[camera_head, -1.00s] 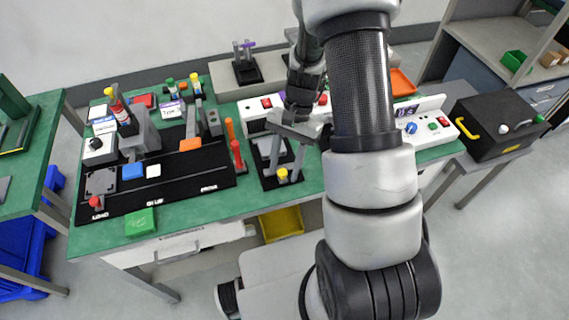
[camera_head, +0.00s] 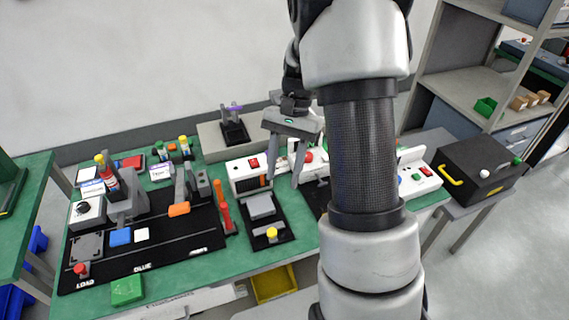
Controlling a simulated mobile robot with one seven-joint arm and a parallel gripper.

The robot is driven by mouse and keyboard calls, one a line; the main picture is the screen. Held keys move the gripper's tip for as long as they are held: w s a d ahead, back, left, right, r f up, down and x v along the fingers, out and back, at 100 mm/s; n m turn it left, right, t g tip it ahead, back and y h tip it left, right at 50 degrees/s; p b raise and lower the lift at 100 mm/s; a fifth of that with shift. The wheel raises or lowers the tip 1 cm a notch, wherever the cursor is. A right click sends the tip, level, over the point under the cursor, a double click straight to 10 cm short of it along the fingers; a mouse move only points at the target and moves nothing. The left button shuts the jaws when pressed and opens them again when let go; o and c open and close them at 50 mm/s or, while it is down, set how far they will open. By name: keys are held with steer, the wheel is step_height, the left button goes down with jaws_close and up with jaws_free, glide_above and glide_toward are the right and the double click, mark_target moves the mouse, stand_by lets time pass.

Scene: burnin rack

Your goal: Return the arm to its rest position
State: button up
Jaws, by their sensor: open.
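My gripper (camera_head: 284,178) hangs above the back middle of the green workbench (camera_head: 215,268), fingers pointing down, apart from each other and with nothing between them. It is in front of the white power box (camera_head: 243,178) and above the area beside a black plate with a grey block (camera_head: 261,206) and a yellow knob (camera_head: 271,234). My arm rises in the middle right of the view and hides part of the bench behind it. Whether the fingertips touch anything cannot be told, but they appear clear.
A black mat with fixtures (camera_head: 165,254) and a green block (camera_head: 127,290) lie on the left. A black case with a yellow handle (camera_head: 485,165) stands on the right, below shelving (camera_head: 460,92). A yellow bin (camera_head: 273,284) is under the bench. Wall space above is clear.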

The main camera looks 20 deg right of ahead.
steer(key=shift+v, duration=0.75)
steer(key=s+a+r+n+t+h+p, duration=0.1)
steer(key=s+a+r+n+t+p, duration=0.1)
steer(key=s+r, duration=0.6)
steer(key=s+a+r+n+t+h+p, duration=0.2)
steer(key=s+r+n+t, duration=0.4)
steer(key=r, duration=0.8)
steer(key=shift+s+a+r+n+t+p, duration=0.2)
steer(key=shift+s+a+n+t+p, duration=0.25)
steer(key=shift+s+a+p, duration=0.45)
